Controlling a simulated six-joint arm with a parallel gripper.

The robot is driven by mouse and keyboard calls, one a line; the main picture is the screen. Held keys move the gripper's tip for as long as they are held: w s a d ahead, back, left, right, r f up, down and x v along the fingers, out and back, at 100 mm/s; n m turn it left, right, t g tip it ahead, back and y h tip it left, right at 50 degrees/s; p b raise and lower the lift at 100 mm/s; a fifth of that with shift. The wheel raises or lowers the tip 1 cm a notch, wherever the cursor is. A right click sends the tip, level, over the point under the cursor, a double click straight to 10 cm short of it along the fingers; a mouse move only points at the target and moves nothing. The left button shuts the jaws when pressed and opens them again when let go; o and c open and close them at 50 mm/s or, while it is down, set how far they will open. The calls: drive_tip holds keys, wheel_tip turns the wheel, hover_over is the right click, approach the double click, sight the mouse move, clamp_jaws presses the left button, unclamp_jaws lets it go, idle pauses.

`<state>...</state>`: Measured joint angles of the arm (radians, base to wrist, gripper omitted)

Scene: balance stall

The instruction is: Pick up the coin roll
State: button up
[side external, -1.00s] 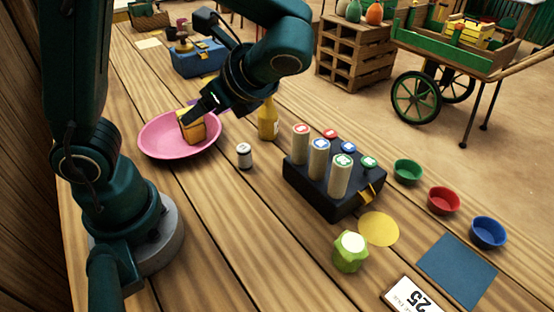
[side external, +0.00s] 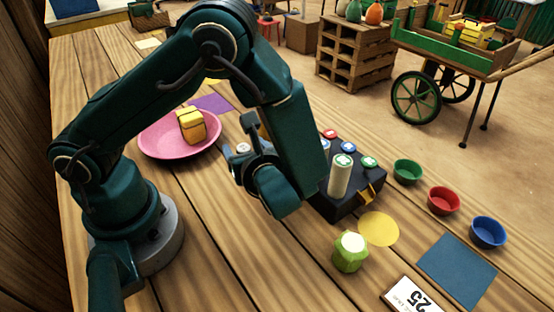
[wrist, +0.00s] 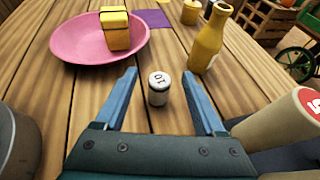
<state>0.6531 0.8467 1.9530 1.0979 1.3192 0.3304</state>
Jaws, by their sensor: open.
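The coin roll (wrist: 159,88) appears to be the short pale cylinder with a dark band and "10" on its top. It stands upright on the wooden table. My gripper (wrist: 159,73) is open, with one blue finger on each side of the roll and a gap to each. In the side external view, my gripper (side external: 240,150) is low beside the pink plate, and only the top of the roll (side external: 243,148) shows.
The pink plate (wrist: 65,50) holds a banded yellow block (wrist: 115,30). A yellow bottle (wrist: 208,42) stands right of the roll. A dark rack (side external: 340,205) with tall cylinders is close to my gripper. A green jar (side external: 350,258) stands in front.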

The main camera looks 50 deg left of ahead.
sight(241, 147)
drive_tip(key=shift+a+f, duration=0.1)
drive_tip(key=shift+f, duration=0.75)
drive_tip(key=shift+x, duration=2.5)
clamp_jaws()
